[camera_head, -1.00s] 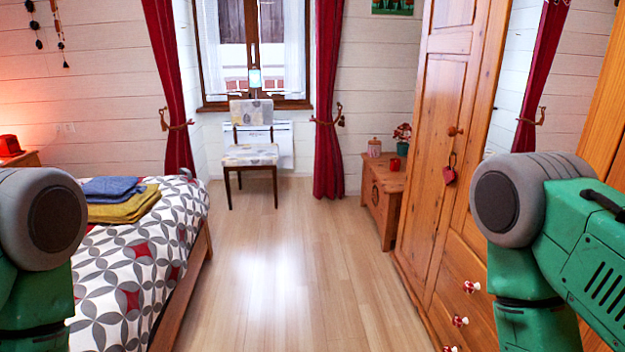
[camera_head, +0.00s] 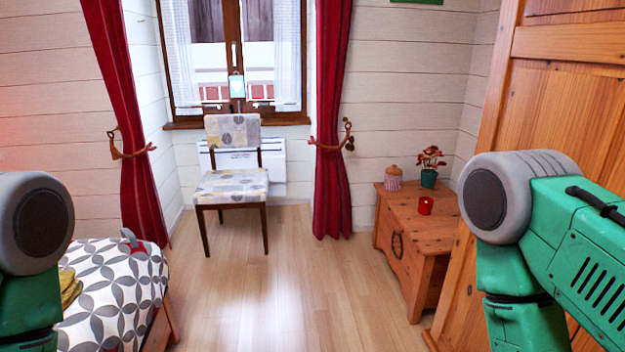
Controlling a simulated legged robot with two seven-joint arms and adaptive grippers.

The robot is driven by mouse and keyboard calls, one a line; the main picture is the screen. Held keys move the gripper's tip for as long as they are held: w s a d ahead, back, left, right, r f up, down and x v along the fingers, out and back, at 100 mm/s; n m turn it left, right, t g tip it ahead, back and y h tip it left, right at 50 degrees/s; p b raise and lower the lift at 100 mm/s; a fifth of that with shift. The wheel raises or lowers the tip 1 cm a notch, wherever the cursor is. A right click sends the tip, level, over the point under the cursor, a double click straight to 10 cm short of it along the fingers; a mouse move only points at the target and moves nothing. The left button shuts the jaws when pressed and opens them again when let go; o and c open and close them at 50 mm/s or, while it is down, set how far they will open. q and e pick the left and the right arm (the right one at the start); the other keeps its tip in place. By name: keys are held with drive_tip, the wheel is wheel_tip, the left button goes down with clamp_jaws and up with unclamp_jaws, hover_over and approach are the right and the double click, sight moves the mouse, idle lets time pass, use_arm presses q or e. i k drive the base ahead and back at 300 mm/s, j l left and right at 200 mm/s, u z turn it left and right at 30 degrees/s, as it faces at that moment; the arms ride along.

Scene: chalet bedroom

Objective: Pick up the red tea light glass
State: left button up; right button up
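The red tea light glass (camera_head: 425,205) stands on the wooden chest (camera_head: 399,238) against the back wall, right of the middle in the head view. Parts of my two green arms show at the left and right edges. Neither gripper is in view, and both arms are well short of the chest.
A patterned chair (camera_head: 232,182) stands before the window. The bed (camera_head: 117,290) is at the lower left. A tall wooden wardrobe (camera_head: 560,95) rises on the right, close to my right arm. The wooden floor (camera_head: 270,290) between bed and chest is clear.

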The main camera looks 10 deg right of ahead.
sight(424, 208)
drive_tip(key=i+z, duration=0.15)
drive_tip(key=i, duration=0.45)
drive_tip(key=i+j+z, duration=0.15)
drive_tip(key=i, duration=0.5)
drive_tip(key=i+j+z, duration=0.1)
drive_tip(key=i+j, duration=0.15)
drive_tip(key=i, duration=0.35)
drive_tip(key=i+z, duration=0.3)
drive_tip(key=z, duration=0.15)
drive_tip(key=i+j+z, duration=0.2)
drive_tip(key=z, duration=0.2)
drive_tip(key=i+j+z, duration=0.2)
drive_tip(key=z, duration=0.25)
drive_tip(key=i+j+z, duration=0.25)
drive_tip(key=z, duration=0.2)
drive_tip(key=i+j+z, duration=0.15)
drive_tip(key=j+z, duration=0.3)
drive_tip(key=i+j+z, duration=0.15)
drive_tip(key=j+z, duration=0.15)
drive_tip(key=i+j+z, duration=0.1)
drive_tip(key=j+z, duration=0.15)
drive_tip(key=j, duration=0.15)
drive_tip(key=j+z, duration=0.3)
drive_tip(key=i+j, duration=0.05)
drive_tip(key=j, duration=0.05)
